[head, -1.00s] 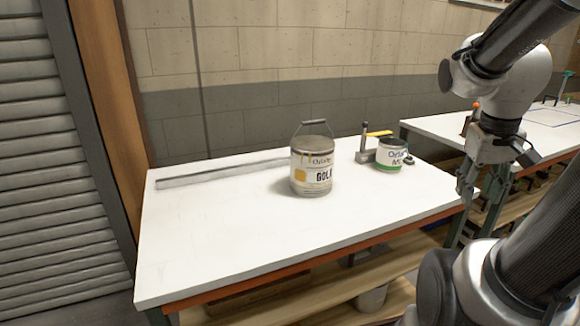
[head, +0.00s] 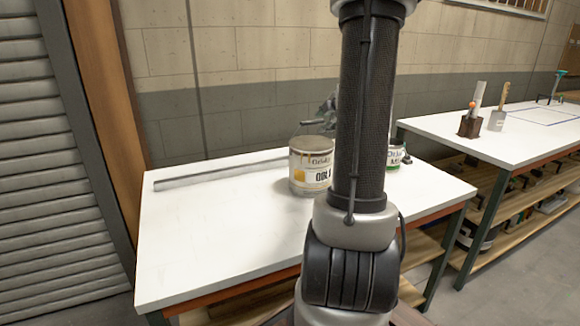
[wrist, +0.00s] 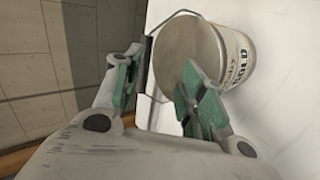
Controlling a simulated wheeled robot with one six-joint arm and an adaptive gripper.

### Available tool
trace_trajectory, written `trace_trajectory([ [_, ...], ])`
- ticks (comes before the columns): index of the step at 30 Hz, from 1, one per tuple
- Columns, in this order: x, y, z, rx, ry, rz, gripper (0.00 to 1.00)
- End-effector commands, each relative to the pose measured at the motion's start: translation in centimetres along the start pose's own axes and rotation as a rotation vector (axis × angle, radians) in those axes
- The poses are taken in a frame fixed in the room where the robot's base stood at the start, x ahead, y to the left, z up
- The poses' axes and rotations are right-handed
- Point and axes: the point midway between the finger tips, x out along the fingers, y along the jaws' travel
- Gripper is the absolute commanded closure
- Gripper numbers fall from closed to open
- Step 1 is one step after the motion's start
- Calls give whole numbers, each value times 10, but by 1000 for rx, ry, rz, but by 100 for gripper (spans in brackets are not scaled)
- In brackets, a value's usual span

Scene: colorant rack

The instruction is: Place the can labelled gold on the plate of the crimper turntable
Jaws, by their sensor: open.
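The can labelled gold (head: 311,168) stands upright on the white table, pale with a yellow square; my arm hides its right edge. In the wrist view the can (wrist: 232,60) is at the upper right, its wire handle raised. My gripper (wrist: 160,62) is open, with green fingers on either side of the handle's dark grip (wrist: 145,63). The grip looks close to the left finger; I cannot tell whether they touch. In the head view my gripper (head: 327,108) is above the can, mostly behind my arm. I cannot make out the crimper turntable or its plate.
A smaller white and green can (head: 395,156) stands right of the gold can, partly behind my arm. A long grey bar (head: 215,174) lies along the white table's (head: 215,235) back. A second table (head: 500,146) stands at right. The white table's left part is clear.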

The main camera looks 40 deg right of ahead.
Motion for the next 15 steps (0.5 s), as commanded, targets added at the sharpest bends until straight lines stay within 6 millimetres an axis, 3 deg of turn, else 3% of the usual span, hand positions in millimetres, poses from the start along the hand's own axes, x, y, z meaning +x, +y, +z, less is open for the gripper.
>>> trace_trajectory([
  [4,1,13,-20,-98,76,53,59],
  [15,44,16,-25,-119,79,55,59],
])
